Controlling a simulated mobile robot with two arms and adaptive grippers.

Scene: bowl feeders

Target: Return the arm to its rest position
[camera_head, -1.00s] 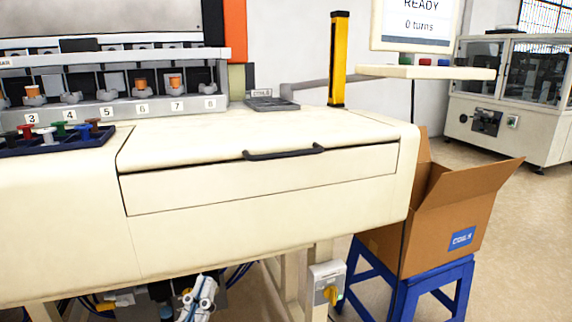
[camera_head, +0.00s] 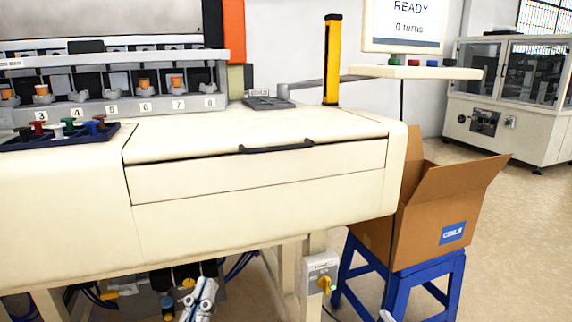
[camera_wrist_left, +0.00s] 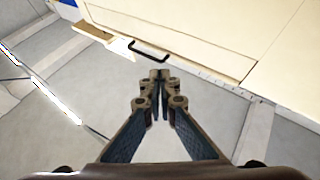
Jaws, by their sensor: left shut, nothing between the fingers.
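My left gripper (camera_head: 203,292) shows at the bottom edge of the head view, low in front of the cream machine (camera_head: 300,215) and below its drawer. It is apart from everything. In the left wrist view its two fingertips (camera_wrist_left: 159,76) are together with nothing between them. A small pale tip (camera_head: 387,316) at the bottom edge of the head view looks like my right gripper; too little shows to tell its state.
The drawer with a dark handle (camera_head: 276,147) is closed. A blue tray (camera_head: 60,140) holds several coloured pegs. An open cardboard box (camera_head: 425,220) stands on a blue stool (camera_head: 400,282) at right. A yellow post (camera_head: 332,60) rises behind the machine top. Floor at right is clear.

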